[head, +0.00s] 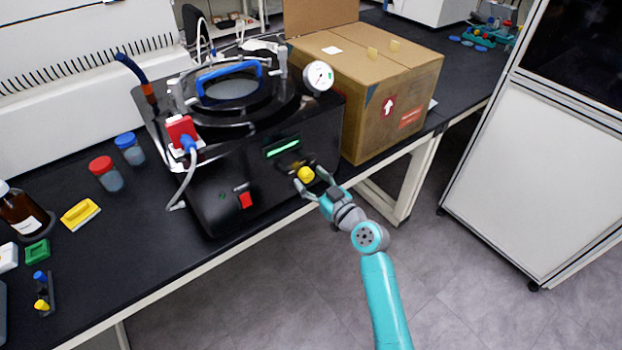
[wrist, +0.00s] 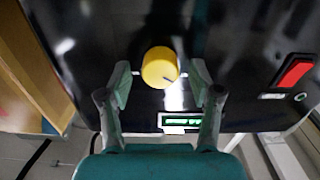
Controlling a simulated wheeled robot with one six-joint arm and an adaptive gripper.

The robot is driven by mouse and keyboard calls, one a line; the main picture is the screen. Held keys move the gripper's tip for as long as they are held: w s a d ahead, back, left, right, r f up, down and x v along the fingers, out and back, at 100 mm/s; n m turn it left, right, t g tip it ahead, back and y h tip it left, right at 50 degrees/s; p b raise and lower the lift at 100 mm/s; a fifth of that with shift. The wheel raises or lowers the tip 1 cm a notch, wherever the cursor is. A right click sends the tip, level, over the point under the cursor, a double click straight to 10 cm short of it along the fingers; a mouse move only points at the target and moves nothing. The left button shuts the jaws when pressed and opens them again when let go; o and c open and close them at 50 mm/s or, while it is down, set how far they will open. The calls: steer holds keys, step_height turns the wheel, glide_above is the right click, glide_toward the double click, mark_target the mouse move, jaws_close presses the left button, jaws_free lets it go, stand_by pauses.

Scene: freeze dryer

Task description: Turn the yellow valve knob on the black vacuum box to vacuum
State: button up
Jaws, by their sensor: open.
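The black vacuum box (head: 222,200) stands on the black bench, with a green display and a red switch on its front. The yellow valve knob (head: 306,174) sits on the right part of that front. In the wrist view the round yellow knob (wrist: 160,67) shows between and just beyond the fingertips, with a small light mark at its right edge. My gripper (head: 312,185) is open in front of the knob. In the wrist view my gripper's two fingers (wrist: 160,85) stand to either side of the knob, with gaps visible. The labels around the knob are not readable.
A cardboard box (head: 400,112) stands right of the vacuum box. A pressure gauge (head: 318,76) is on top. A white cabinet (head: 540,170) stands at right; open floor lies between.

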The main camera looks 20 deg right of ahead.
steer(key=shift+w, duration=0.15)
steer(key=c, duration=1.1)
steer(key=shift+c, duration=0.2)
